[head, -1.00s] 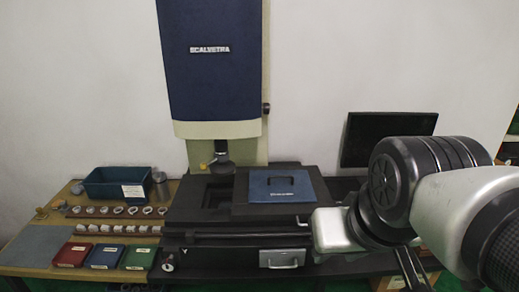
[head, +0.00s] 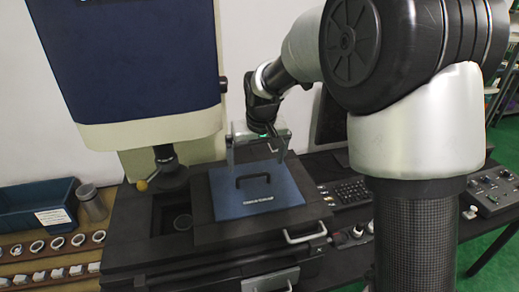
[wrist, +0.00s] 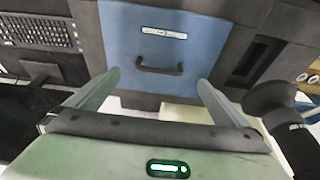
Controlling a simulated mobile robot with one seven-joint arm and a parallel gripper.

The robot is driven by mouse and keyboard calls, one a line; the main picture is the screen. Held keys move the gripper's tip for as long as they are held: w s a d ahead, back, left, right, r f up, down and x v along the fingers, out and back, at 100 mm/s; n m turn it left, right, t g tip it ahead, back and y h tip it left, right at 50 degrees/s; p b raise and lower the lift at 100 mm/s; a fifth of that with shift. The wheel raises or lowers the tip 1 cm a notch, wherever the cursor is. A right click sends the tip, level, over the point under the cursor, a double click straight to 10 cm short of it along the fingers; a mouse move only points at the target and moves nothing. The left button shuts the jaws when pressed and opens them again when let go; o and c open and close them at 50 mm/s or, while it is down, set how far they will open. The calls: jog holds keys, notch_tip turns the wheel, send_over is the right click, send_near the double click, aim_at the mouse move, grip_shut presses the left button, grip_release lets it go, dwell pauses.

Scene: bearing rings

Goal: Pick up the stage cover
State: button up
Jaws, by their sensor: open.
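The stage cover (head: 232,205) is a flat blue plate with a black bar handle (head: 252,178) and a small label. It lies on the black stage of the measuring machine in the head view. It also shows in the wrist view (wrist: 205,50), with its handle (wrist: 160,68) between my fingers in the picture. My gripper (head: 258,161) is open and empty, above the far part of the cover and apart from the handle. Its two fingers (wrist: 158,82) point toward the cover.
The machine's blue head and lens (head: 170,173) stand left of the cover, beside a dark stage opening (head: 180,222). A blue bin (head: 38,205), metal cup (head: 92,205) and rows of rings are at the left.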

aim_at(253, 175)
jog(key=f, duration=0.1)
jog(key=w+f, duration=0.2)
jog(key=shift+w+a+f, duration=0.1)
jog(key=shift+a+f, duration=0.15)
jog(key=shift+a, duration=0.1)
jog(key=x, duration=0.5)
jog(key=shift+f, duration=0.15)
jog(key=shift+w, duration=0.1)
jog(key=c, duration=1.7)
